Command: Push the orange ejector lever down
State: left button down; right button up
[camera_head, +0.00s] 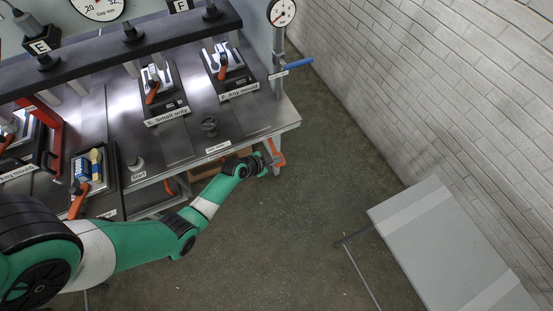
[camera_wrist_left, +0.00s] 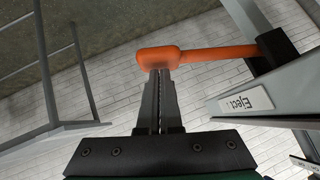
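The orange ejector lever (camera_head: 278,158) is at the right front corner of the workbench, at the end of my left arm. In the left wrist view the lever (camera_wrist_left: 215,55) runs from a dark pivot block at right to a rounded knob at left. My left gripper (camera_head: 263,163) is beside the lever. In the left wrist view its fingers (camera_wrist_left: 160,78) are together with nothing between them. Their tips meet the knob's edge in the picture; I cannot tell whether they touch it. An "Eject" label (camera_wrist_left: 247,103) is on the grey frame below the lever. My right gripper is not in view.
The metal workbench (camera_head: 287,112) carries several press stations with orange handles. A blue lever (camera_head: 298,63) and a dial gauge (camera_head: 282,12) are at its right end. A grey table (camera_head: 450,245) stands at lower right. Open floor lies between, with a brick wall behind.

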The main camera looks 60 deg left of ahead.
pick_arm(q)
jog(key=shift+r, duration=0.1)
jog(key=r+p, duration=0.2)
jog(key=d+r+p, duration=0.1)
jog(key=r+p, duration=0.1)
jog(key=p+v, duration=0.3)
jog(key=v, duration=0.7)
jog(key=shift+p, duration=0.3)
jog(key=shift+f, duration=0.15)
